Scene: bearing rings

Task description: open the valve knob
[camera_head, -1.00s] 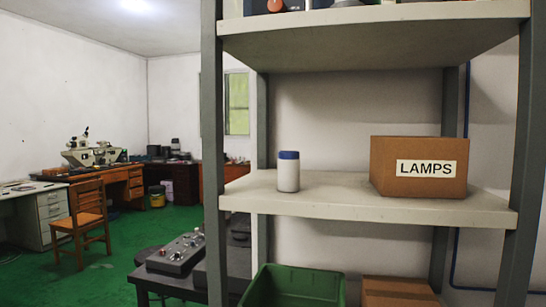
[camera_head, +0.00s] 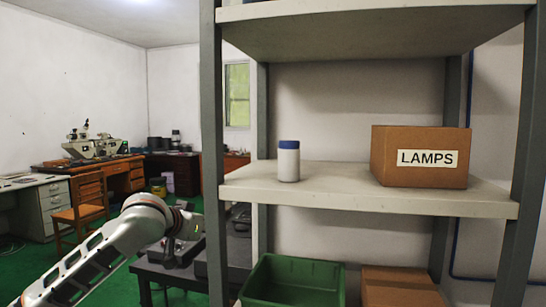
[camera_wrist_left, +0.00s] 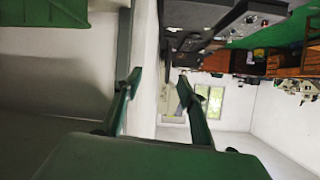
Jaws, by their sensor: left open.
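I cannot make out a valve knob in either view now. My left gripper (camera_head: 182,250) is in front of the dark bench, left of the shelf rack, and its head-view outline is partly unclear. In the left wrist view its two fingers (camera_wrist_left: 157,84) stand apart with nothing between them. That view looks upside down past a rack post toward the room. A grey control box (camera_wrist_left: 250,20) with small knobs shows at its top; whether one is a valve knob is too small to tell. My right gripper is not in view.
The shelf rack (camera_head: 211,120) stands close on the right. Its middle shelf holds a white jar (camera_head: 288,165) with a blue lid and a LAMPS box (camera_head: 420,150). A green bin (camera_head: 295,270) and a brown box (camera_head: 400,285) sit lower. A chair (camera_head: 80,205) stands left.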

